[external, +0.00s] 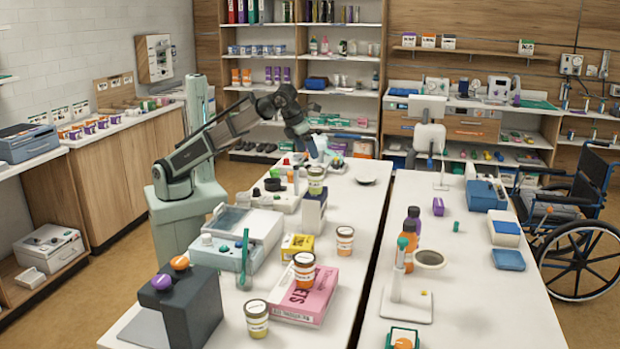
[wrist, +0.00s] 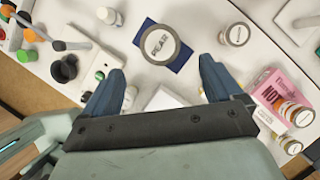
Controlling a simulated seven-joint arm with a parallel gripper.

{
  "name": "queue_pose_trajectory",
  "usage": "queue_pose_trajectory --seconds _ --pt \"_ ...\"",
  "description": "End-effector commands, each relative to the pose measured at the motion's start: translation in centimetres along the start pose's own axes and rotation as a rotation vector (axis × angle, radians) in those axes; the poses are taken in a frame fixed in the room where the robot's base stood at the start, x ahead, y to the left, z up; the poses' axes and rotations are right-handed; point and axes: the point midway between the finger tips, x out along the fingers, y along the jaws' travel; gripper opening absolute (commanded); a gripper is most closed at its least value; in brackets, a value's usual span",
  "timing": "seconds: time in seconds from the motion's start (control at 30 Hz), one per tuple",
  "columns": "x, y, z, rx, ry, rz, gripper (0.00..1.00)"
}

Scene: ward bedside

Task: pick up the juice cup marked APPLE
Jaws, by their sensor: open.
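I see several lidded juice cups. One (wrist: 160,44) has a lid that reads PEAR in the wrist view and stands on a dark blue box (wrist: 180,62); this looks like the cup (external: 316,181) on the tall box in the external view. Another cup (external: 345,240) stands on the table, one (external: 304,270) sits on a pink box (external: 303,300), and one (external: 256,318) stands at the near edge. I cannot read APPLE on any of them. My gripper (wrist: 160,88) is open and empty, pointing down above the table, with the PEAR cup beyond its fingertips.
A yellow box (external: 297,246) and a grey device (external: 243,232) stand near the cups. A second table (external: 470,290) on the right holds bottles, a bowl (external: 430,259) and blue boxes. A gap separates the tables. A wheelchair (external: 575,225) stands at the far right.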

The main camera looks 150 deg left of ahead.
Motion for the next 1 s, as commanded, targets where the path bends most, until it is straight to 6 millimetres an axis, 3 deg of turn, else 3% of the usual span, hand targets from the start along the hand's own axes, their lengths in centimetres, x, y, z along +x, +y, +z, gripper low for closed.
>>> queue_pose_trajectory --seconds 0.13,0.23,0.37,0.43,0.57,0.77,1.0 --pt "0.0 -0.2 -0.1 0.003 0.0 -0.001 0.93" --pt "-0.1 -1.4 -0.7 0.026 0.0 -0.01 0.93" --pt "-0.3 -5.5 -2.9 0.104 0.001 -0.039 0.93" --pt "-0.5 -8.6 -4.8 0.162 0.001 -0.063 0.93" --pt "-1.0 -14.3 -9.2 0.28 0.001 -0.109 0.93" --pt "-1.9 -22.5 -17.4 0.458 0.001 -0.183 0.93" --pt "-3.2 -30.8 -29.2 0.664 0.001 -0.27 0.93"
